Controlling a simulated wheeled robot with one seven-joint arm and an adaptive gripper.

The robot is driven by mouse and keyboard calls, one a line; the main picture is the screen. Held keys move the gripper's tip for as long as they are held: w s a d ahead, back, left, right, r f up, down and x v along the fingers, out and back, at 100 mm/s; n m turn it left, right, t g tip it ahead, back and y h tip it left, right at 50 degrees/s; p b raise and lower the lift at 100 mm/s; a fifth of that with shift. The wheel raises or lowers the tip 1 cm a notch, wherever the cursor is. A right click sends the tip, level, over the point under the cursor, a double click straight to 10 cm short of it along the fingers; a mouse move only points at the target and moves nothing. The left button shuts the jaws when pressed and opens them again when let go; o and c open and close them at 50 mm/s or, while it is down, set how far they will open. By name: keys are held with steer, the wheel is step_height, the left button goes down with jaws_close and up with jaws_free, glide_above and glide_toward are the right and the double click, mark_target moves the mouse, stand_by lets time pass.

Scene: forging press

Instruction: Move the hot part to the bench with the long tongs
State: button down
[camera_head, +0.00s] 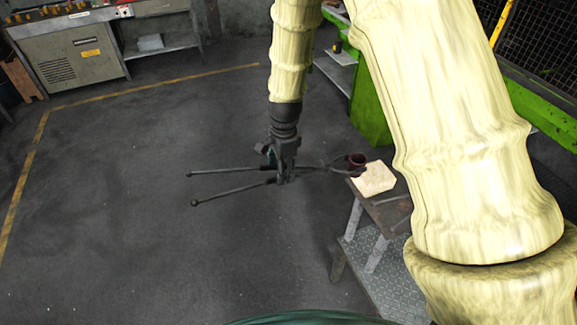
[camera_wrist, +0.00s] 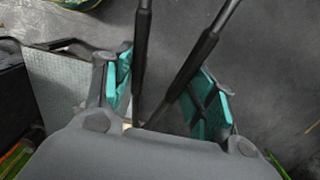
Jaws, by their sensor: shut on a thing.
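My gripper (camera_head: 284,178) is shut on the long tongs (camera_head: 235,191) near their middle. Their two dark handles spread out to the left, with ball ends. In the wrist view, the handles (camera_wrist: 143,50) run between the teal finger pads of my gripper (camera_wrist: 165,95). The hot part (camera_head: 356,160) is a small, dark red-brown piece at the tongs' right-hand tips, seemingly between them. It shows at the upper left edge of a pale block (camera_head: 374,179) on the small bench (camera_head: 391,211). I cannot tell whether the part touches the block.
A tread-plate platform (camera_head: 385,274) lies around the bench's legs. A green machine (camera_head: 368,110) stands behind the bench. A grey cabinet (camera_head: 70,62) and a shelf are at the back left. The floor left of the tongs is clear, with a yellow line.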

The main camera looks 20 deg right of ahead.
steer(key=a, duration=0.6)
steer(key=shift+a, duration=0.3)
steer(key=shift+s+r, duration=0.1)
